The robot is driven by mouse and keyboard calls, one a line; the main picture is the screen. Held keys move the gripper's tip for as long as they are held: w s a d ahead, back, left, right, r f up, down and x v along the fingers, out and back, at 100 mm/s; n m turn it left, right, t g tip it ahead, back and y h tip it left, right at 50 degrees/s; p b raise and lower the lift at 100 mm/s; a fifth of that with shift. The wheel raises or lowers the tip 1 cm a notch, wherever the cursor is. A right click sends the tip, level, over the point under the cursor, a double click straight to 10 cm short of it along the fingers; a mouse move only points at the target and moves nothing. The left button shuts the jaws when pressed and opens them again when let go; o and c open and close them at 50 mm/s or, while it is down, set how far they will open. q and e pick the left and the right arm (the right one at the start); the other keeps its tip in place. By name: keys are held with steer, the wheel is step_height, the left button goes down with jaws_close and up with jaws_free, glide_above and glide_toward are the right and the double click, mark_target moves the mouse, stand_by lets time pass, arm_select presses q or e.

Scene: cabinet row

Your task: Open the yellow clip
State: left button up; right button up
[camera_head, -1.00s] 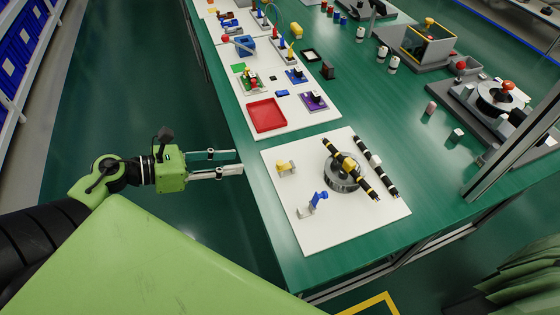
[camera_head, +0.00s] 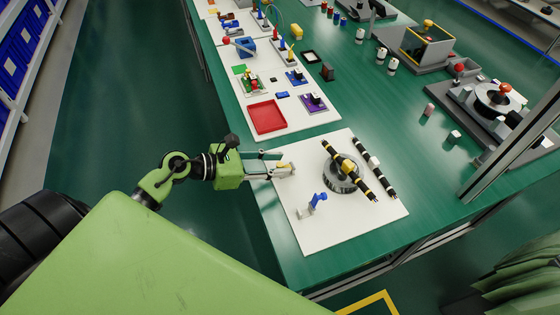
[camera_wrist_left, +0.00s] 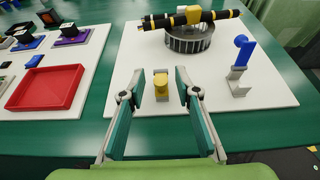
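The yellow clip (camera_wrist_left: 160,80) sits on a small grey base on the white board (camera_wrist_left: 115,105), in the left wrist view. In the head view the yellow clip (camera_head: 281,167) is partly hidden by my left gripper (camera_head: 285,163). In the wrist view my left gripper (camera_wrist_left: 160,90) is open, with one finger on each side of the clip and a gap to each. I cannot tell whether the clip is open or closed. My right gripper is not in view.
A blue clip (camera_head: 318,199) stands on the same board. A round grey stand (camera_head: 341,181) carries a black and yellow rod (camera_head: 352,168), with another rod (camera_head: 377,168) beside it. A red tray (camera_head: 267,115) lies on a neighbouring board.

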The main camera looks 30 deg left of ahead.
arm_select(q)
steer(key=shift+w+d+f, duration=0.25)
steer(key=shift+w+d, duration=0.2)
jaws_close()
